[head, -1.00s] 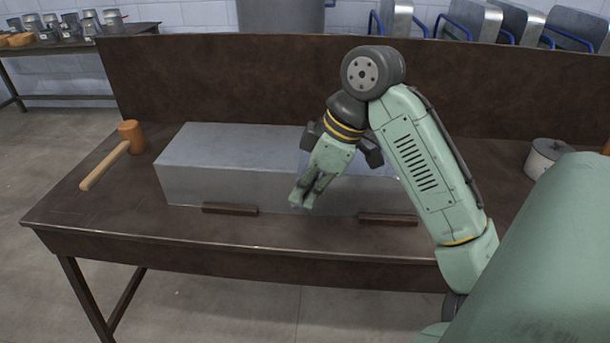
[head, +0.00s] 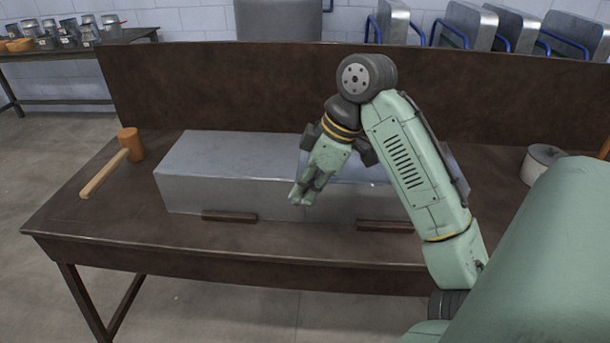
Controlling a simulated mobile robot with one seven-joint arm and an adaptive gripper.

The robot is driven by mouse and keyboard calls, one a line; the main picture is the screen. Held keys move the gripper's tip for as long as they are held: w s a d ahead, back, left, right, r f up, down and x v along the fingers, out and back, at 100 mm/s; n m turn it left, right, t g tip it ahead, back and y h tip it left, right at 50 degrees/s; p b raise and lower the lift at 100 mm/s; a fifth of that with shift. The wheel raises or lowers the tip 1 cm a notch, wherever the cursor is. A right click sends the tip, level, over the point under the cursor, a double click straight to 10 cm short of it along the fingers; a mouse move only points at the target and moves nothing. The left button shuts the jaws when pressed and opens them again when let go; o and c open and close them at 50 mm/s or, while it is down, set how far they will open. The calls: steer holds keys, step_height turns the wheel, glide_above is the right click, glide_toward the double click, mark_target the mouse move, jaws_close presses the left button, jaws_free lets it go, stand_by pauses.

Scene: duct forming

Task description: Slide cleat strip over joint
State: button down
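A long grey sheet-metal duct (head: 225,160) lies across the brown bench, with its front face towards me. A second duct section (head: 375,203) continues to the right, partly hidden behind my arm. The joint between them appears to be near the middle, largely covered by my gripper (head: 302,196). My gripper points down and to the left in front of the duct's front face. Its fingers look close together, but I cannot tell whether they are shut or hold something thin. Whether they touch the duct is unclear. I cannot make out a cleat strip.
Two dark blocks (head: 229,216) (head: 385,226) lie along the duct's front edge on the bench (head: 130,222). A wooden mallet (head: 130,144) lies at the left. A grey round container (head: 541,161) stands at the right. A tall brown back panel (head: 220,85) rises behind the duct.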

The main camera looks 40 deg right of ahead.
steer(key=shift+w+d+p, duration=0.7)
steer(key=shift+w+d, duration=0.45)
steer(key=shift+d, duration=0.15)
steer(key=shift+w+d, duration=0.15)
steer(key=shift+d, duration=0.05)
steer(key=shift+w+d, duration=0.1)
steer(key=shift+w+d, duration=1.2)
steer(key=shift+d, duration=0.25)
steer(key=shift+w+d, duration=0.15)
steer(key=c, duration=1.7)
jaws_free()
